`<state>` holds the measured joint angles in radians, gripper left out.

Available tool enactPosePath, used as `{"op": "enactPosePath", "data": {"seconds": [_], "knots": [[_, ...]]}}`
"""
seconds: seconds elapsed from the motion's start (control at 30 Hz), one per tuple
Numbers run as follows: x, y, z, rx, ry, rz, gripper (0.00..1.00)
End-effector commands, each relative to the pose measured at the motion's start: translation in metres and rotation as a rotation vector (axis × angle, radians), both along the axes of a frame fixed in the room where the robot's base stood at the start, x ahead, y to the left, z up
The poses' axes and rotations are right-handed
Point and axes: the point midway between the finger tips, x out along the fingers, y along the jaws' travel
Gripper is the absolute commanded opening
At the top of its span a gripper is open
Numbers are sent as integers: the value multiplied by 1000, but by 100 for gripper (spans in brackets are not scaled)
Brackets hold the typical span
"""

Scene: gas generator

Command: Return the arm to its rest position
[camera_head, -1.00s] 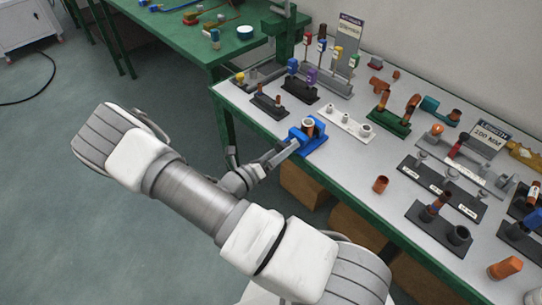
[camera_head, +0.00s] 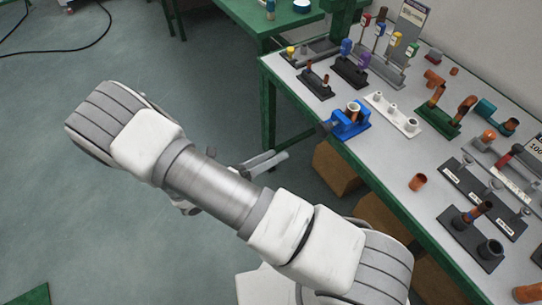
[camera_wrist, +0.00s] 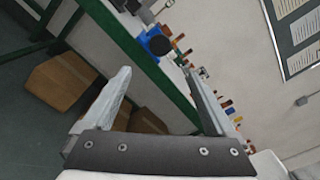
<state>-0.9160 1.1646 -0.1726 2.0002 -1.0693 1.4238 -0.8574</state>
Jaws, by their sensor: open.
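My arm reaches across the head view from the lower right to the upper left. My gripper (camera_head: 266,162) shows partly behind the forearm, over the floor and left of the table edge. In the wrist view my gripper (camera_wrist: 157,74) has its two fingers wide apart with nothing between them. The blue vise (camera_head: 347,124) stands on the table with a copper piece in it, apart from the gripper. A blue object also shows in the wrist view (camera_wrist: 148,47), beyond the fingers and partly behind a dark round part.
The green-framed table (camera_head: 392,205) holds several fittings and racks. A loose copper ring (camera_head: 417,182) lies near its front edge. Cardboard boxes (camera_head: 335,168) stand under it. A second green table (camera_head: 240,12) is at the back.

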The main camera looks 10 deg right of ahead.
Motion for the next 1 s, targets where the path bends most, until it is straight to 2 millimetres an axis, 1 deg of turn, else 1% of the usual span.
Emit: {"op": "enactPosePath", "data": {"seconds": [0.5, 0.6, 0.67, 0.77, 1.0], "knots": [[0, 1, 0, 1, -1, -1, 91], [0, 0, 3, 17, -12, -15, 91], [-1, -2, 9, 46, -31, -40, 91], [-4, -8, 24, 124, -88, -113, 91], [-18, -25, 70, 384, -302, -369, 91]]}}
